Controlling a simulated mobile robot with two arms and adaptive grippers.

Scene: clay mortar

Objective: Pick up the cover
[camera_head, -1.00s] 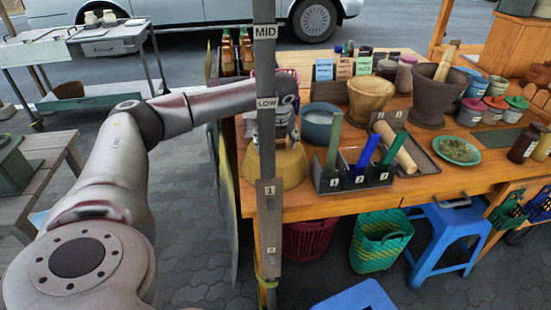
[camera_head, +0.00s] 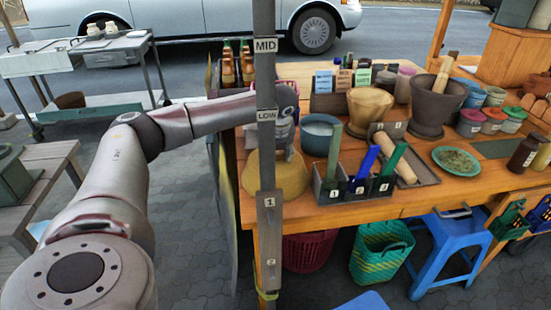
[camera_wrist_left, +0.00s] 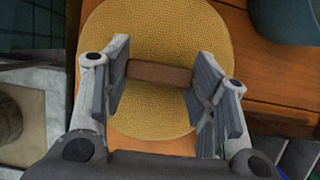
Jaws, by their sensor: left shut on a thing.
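The cover is a round, woven yellow lid (camera_head: 265,178) on the left end of the wooden table, partly hidden by the grey post and my arm. In the left wrist view the yellow cover (camera_wrist_left: 150,30) fills the middle, with a brown bar handle (camera_wrist_left: 160,73) across it. My left gripper (camera_wrist_left: 162,80) has a finger pad at each end of the handle and is shut on it. In the head view my left gripper (camera_head: 283,140) is over the cover, partly behind the post. I cannot tell whether the cover touches the table. My right gripper is not in view.
The grey post (camera_head: 268,150) stands in front of the cover. A blue-grey bowl (camera_head: 320,132) and a numbered holder (camera_head: 350,190) with coloured upright pieces stand close to its right. Mortars and jars fill the table farther right.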

